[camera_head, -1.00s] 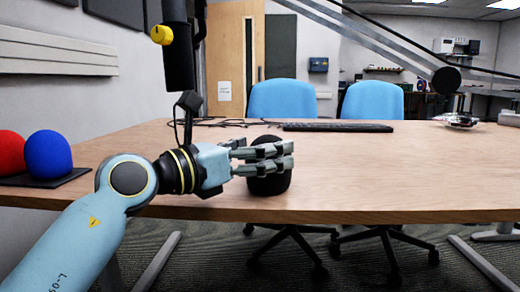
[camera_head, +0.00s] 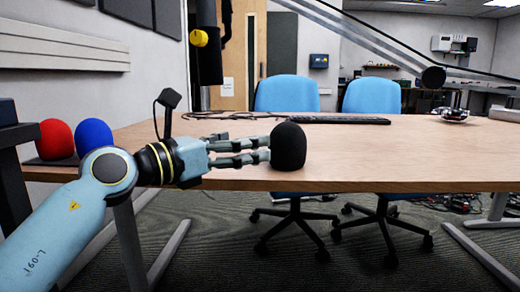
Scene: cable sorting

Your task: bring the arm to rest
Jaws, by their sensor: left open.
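My left arm comes in from the lower left. Its gripper (camera_head: 268,151) is open, with the fingers pointing right over the near part of the wooden table (camera_head: 400,160). A black foam microphone cover (camera_head: 289,146) stands upright on the table at the fingertips. The fingers reach its left side; I cannot tell whether they touch it. My right gripper is not in view.
A red foam cover (camera_head: 55,139) and a blue one (camera_head: 93,137) stand on a dark mat (camera_head: 48,161) at the table's left. Cables (camera_head: 225,115) and a keyboard (camera_head: 335,120) lie at the back. The table's right side is largely clear.

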